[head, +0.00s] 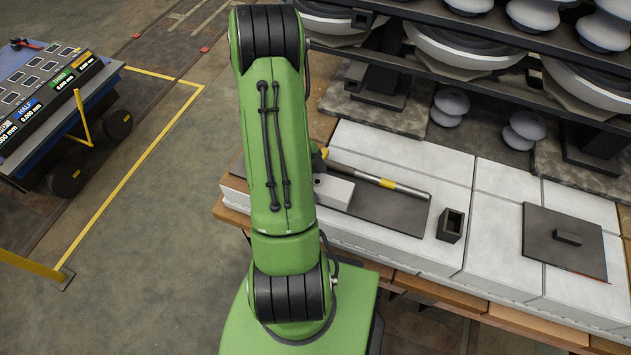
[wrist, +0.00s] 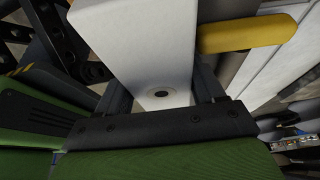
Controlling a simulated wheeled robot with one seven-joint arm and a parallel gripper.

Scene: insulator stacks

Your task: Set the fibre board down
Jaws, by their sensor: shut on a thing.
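A flat dark board (head: 385,212), which may be the fibre board, lies over the white blocks right of my arm. A second dark board (head: 565,240) with a small raised grip lies further right. In the wrist view my gripper (wrist: 160,100) is shut on a white block (wrist: 140,45) with a round dark hole. A white block (head: 333,191) also shows beside my arm in the head view, at the dark board's left end. I cannot tell whether block and board are joined or touching. My arm hides the gripper in the head view.
A metal rod (head: 380,182) with a yellow band lies along the board's back edge. A small dark open box (head: 451,225) stands between the boards. Insulator stacks (head: 470,45) crowd the back. A blue cart (head: 50,100) stands left; bare white surface (head: 490,215) shows between the boards.

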